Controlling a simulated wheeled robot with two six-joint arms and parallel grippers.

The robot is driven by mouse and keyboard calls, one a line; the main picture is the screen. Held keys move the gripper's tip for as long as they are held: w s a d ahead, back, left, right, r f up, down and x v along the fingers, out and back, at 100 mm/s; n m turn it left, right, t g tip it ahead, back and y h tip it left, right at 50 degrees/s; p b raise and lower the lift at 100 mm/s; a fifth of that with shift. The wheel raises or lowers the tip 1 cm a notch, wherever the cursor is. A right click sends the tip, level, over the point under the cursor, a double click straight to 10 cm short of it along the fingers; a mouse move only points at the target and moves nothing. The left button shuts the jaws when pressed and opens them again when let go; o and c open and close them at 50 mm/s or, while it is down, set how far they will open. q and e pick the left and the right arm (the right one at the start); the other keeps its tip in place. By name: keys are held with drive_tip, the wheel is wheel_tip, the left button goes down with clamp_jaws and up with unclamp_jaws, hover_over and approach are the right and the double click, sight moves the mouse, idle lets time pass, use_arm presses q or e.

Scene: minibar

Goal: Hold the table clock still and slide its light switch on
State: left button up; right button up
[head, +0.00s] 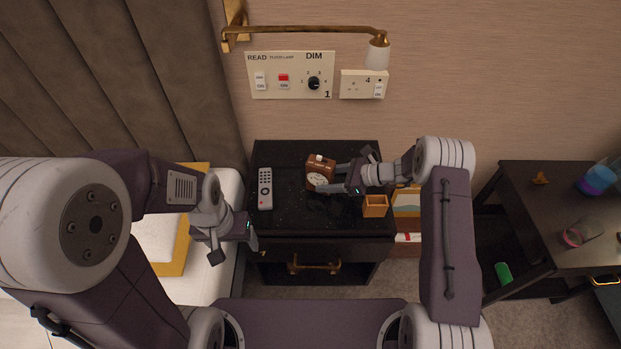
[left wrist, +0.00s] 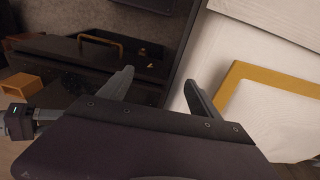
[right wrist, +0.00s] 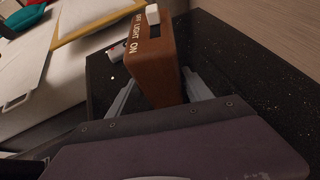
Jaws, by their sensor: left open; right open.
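The table clock (head: 317,179) is a small brown box with a pale round dial, standing on the black nightstand. Its white light switch (head: 319,157) is on top. In the right wrist view the clock (right wrist: 157,70) has lettering "LIGHT" and "ON" beside the white switch (right wrist: 152,14). My right gripper (head: 332,179) is open, with its fingers on either side of the clock's lower part; I cannot tell whether they touch it. My left gripper (head: 236,250) is open and empty, in front of the nightstand's left front corner, apart from the clock.
A grey remote (head: 265,188) lies left of the clock on the nightstand (head: 290,222). A small wooden box (head: 375,206) is at its right front. The bed (head: 225,190) is at left. A switch panel (head: 290,75) and a brass lamp (head: 310,30) are on the wall behind.

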sight(314, 181)
drive_tip(key=b+x, duration=0.1)
drive_tip(key=x, duration=0.3)
drive_tip(key=shift+f+b, duration=0.1)
drive_tip(key=shift+b, duration=0.25)
drive_tip(key=shift+w+a+f, duration=0.1)
drive_tip(key=shift+w+a, duration=0.05)
drive_tip(key=shift+a, duration=0.3)
